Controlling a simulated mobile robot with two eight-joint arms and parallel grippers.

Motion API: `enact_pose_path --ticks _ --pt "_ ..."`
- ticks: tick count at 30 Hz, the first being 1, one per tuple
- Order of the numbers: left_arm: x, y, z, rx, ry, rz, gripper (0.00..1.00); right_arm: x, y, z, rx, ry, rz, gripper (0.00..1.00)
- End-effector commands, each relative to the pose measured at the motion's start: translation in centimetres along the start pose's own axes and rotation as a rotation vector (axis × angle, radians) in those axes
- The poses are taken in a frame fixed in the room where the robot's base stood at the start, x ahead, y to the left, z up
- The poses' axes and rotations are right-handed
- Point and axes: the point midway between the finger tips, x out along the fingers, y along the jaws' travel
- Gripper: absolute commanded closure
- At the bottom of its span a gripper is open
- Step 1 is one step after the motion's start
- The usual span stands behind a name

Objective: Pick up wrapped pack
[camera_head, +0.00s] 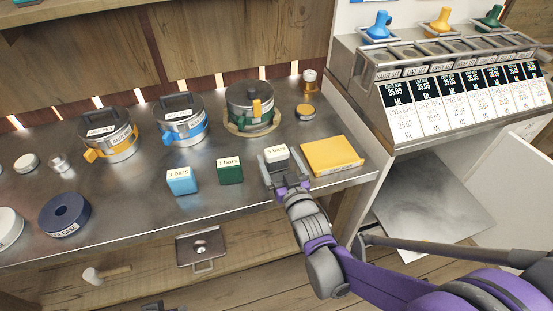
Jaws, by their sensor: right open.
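Three small labelled packs stand in a row on the metal counter: a blue one marked 3 bars (181,182), a green one marked 4 bars (229,171) and a white-topped one marked 5 bars (276,153). My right gripper (275,165) is open at the white-topped pack, with its fingers at the pack's sides. I cannot tell whether they touch it; the pack's lower front is partly hidden. A flat yellow pack (332,155) lies just right of this gripper. Small dark parts at the bottom edge may be my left gripper (160,305); its jaws cannot be made out.
Several lidded pots, one with orange clips (107,134), one blue (181,120), one green (250,106), stand behind the packs. A dispenser with price labels (445,70) stands at right.

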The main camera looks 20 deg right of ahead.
Motion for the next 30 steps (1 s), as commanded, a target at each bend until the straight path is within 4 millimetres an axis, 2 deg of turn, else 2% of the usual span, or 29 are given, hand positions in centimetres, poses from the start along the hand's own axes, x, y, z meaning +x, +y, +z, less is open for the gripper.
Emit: enact_pose_path --ticks 4,11,23,30 --pt "0.19 0.00 0.05 0.000 -0.001 0.000 0.50 1.16 -0.01 0.05 0.000 0.000 0.000 0.00" --pt "0.17 0.00 0.05 0.000 -0.001 0.000 0.50 1.19 0.00 0.01 0.000 0.000 0.000 0.02" --pt "0.17 0.00 0.05 0.000 -0.001 0.000 0.50 1.17 0.00 0.02 -0.001 0.000 0.000 0.74" --pt "0.11 0.00 0.03 0.000 0.000 0.000 0.50 1.16 0.00 -0.10 -0.001 0.000 0.000 0.76"
